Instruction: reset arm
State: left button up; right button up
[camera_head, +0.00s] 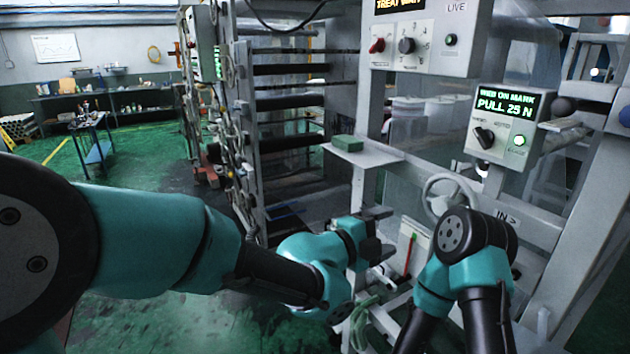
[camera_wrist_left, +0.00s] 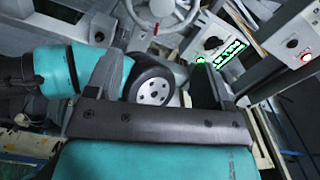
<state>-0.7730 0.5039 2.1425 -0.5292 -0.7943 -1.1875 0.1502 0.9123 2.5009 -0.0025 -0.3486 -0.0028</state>
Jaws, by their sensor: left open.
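My left arm reaches in from the left of the head view, and its gripper (camera_head: 382,232) is in front of the machine's frame. In the left wrist view the two dark fingers of the left gripper (camera_wrist_left: 153,82) stand wide apart with nothing held between them. Behind the fingers shows a teal and black joint of my right arm (camera_wrist_left: 153,91). In the head view my right arm (camera_head: 470,236) is folded at the lower right; its gripper is not seen.
A spoked handwheel (camera_head: 447,195) is on the machine behind my right arm. A control box (camera_head: 508,125) reads "WEB ON MARK PULL 25 N". A green block (camera_head: 347,143) lies on a grey shelf (camera_head: 375,157). Green floor is open at left.

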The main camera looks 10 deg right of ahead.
pick_arm(q)
jog(key=w+a+f+n+y, duration=0.25)
jog(key=a+f+n, duration=0.25)
jog(key=a+f, duration=0.4)
jog(key=w+a+f+n+y, duration=0.25)
jog(key=a+f+n, duration=0.3)
jog(key=f, duration=0.55)
jog(key=w+a+f+n+y, duration=0.2)
jog(key=a+f+n+y, duration=0.25)
jog(key=a+f, duration=0.5)
jog(key=s+a+f+n+g+y, duration=0.3)
jog(key=s+a+f+n+g, duration=0.3)
jog(key=s+a+f+n, duration=0.9)
jog(key=s+a+f, duration=0.4)
jog(key=s+f, duration=0.1)
jog(key=f, duration=0.2)
jog(key=shift+s+a, duration=0.3)
dwell(2.5)
